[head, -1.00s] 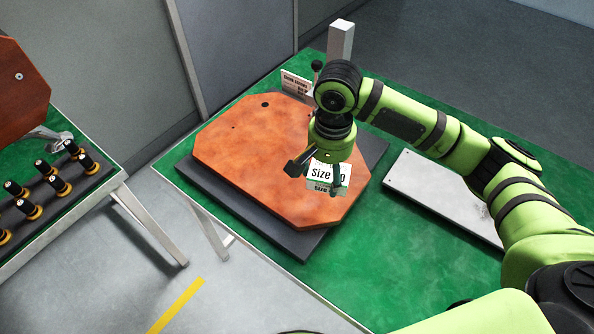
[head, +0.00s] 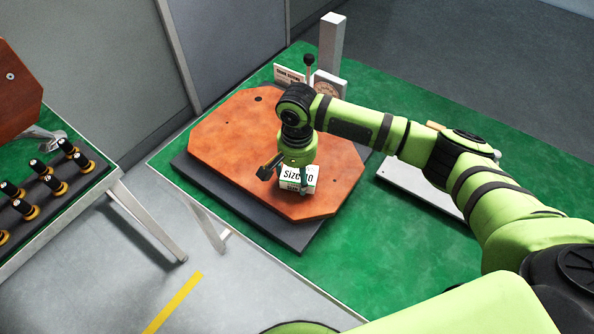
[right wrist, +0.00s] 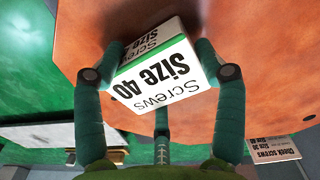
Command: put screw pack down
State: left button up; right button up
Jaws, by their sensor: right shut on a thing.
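The screw pack (head: 299,177) is a small white and green box printed "Size 40", seen over the orange-brown board (head: 232,150). My right gripper (head: 290,180) is shut on it from above. In the right wrist view, the fingers hold the screw pack (right wrist: 160,75) at its sides, with its printed face towards the camera. The board surface (right wrist: 270,60) lies close behind the pack; whether the pack touches it I cannot tell. My left gripper is not in view.
The board lies on a dark base on a green table (head: 400,255). A card (head: 289,75), a black-knobbed lever (head: 309,62) and a grey post (head: 331,45) stand at the back. A light metal plate (head: 425,188) lies to the right. Black-handled tools (head: 55,185) stand on the left table.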

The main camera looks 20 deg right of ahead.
aim_at(297, 173)
jog(key=o, duration=1.3)
jog(key=shift+f, duration=0.15)
jog(key=shift+o, duration=0.2)
notch_tip(297, 173, up, 12)
jog(key=b, duration=0.1)
jog(key=shift+r, duration=0.2)
